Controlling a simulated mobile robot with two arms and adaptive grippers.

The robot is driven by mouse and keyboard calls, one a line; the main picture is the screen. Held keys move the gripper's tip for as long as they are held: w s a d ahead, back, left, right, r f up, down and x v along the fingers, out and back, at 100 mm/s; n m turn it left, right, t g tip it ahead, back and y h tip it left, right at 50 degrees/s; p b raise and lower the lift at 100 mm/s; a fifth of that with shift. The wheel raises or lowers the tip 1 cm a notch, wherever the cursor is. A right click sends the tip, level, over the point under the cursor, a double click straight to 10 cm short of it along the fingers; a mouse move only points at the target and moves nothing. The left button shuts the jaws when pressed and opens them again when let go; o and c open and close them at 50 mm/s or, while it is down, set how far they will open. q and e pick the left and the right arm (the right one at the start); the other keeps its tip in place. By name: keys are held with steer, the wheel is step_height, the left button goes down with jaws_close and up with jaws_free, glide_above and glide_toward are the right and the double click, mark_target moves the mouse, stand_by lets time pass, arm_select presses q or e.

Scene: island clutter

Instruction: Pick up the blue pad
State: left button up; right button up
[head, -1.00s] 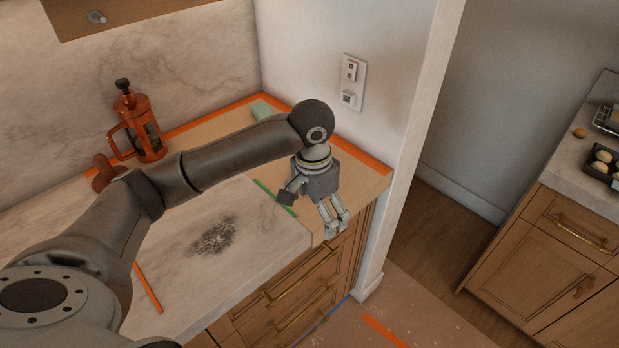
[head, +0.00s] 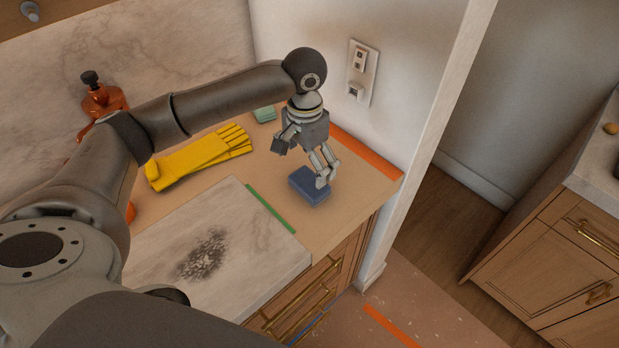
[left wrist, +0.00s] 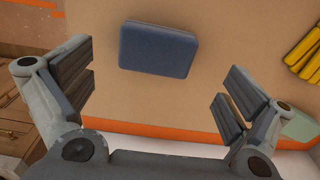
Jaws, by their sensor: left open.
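The blue pad (head: 308,187) lies flat on the tan counter section, near its front edge in the head view. It also shows whole in the left wrist view (left wrist: 158,49), at the top centre. My left gripper (head: 324,180) hangs just above the pad, and its fingers hide a little of the pad's right end in the head view. In the left wrist view the two fingers of my left gripper (left wrist: 155,96) are spread wide, with bare counter between them and the pad ahead of them. My right gripper is not seen.
Yellow gloves (head: 200,158) lie left of the pad, and a pale green block (head: 264,114) sits at the back. An orange press pot (head: 103,101) stands behind my arm. The wall with an outlet (head: 358,70) rises close at the right. Counter between gloves and pad is clear.

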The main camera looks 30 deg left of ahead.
mark_target(304, 184)
arm_select(q)
steer(key=shift+s+d+f, duration=0.1)
steer(key=shift+s+f, duration=0.15)
steer(key=shift+f, duration=0.8)
step_height(304, 184, down, 4)
steer(key=shift+s+r+p, duration=0.1)
steer(key=shift+p, duration=0.7)
steer(key=shift+f, duration=0.5)
steer(key=shift+c, duration=0.7)
steer(key=c, duration=0.5)
steer(key=shift+c, duration=0.4)
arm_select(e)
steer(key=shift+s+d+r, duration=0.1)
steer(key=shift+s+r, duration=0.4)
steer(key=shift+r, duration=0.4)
